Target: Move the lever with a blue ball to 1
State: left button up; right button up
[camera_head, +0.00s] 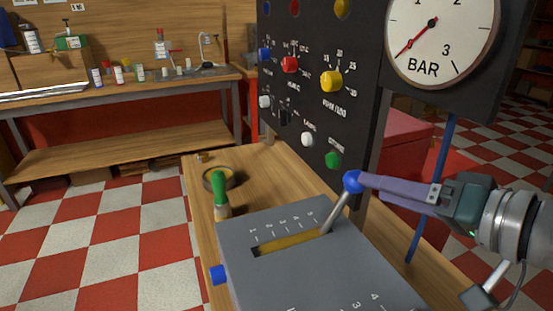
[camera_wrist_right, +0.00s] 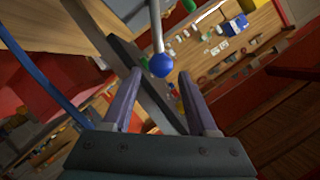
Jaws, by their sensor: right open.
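The lever has a blue ball (camera_head: 353,181) on a metal rod (camera_head: 338,210). It stands at the right end of a yellow slot (camera_head: 290,243) in the grey box (camera_head: 270,285), leaning up to the right. A row of small numbers (camera_head: 283,222) runs along the slot; I cannot read them clearly. My right gripper (camera_head: 367,184) comes in from the right, with its fingertips at the ball. In the right wrist view, the open fingers (camera_wrist_right: 159,76) have the blue ball (camera_wrist_right: 161,65) between their tips; contact is not clear. My left gripper is not in view.
A black panel (camera_head: 345,115) with coloured knobs stands behind the box. A pressure gauge (camera_head: 440,40) hangs at the upper right.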

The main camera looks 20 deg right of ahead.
aim_at(346, 180)
jog(key=b+x, duration=0.2)
jog(key=x, duration=0.5)
jog(key=shift+w+a+f, duration=0.15)
jog(key=shift+w, duration=0.15)
jog(key=shift+w+a+f, duration=0.1)
jog(key=shift+w+a, duration=0.1)
jog(key=shift+w, duration=0.4)
jog(key=c, duration=0.9)
grip_shut()
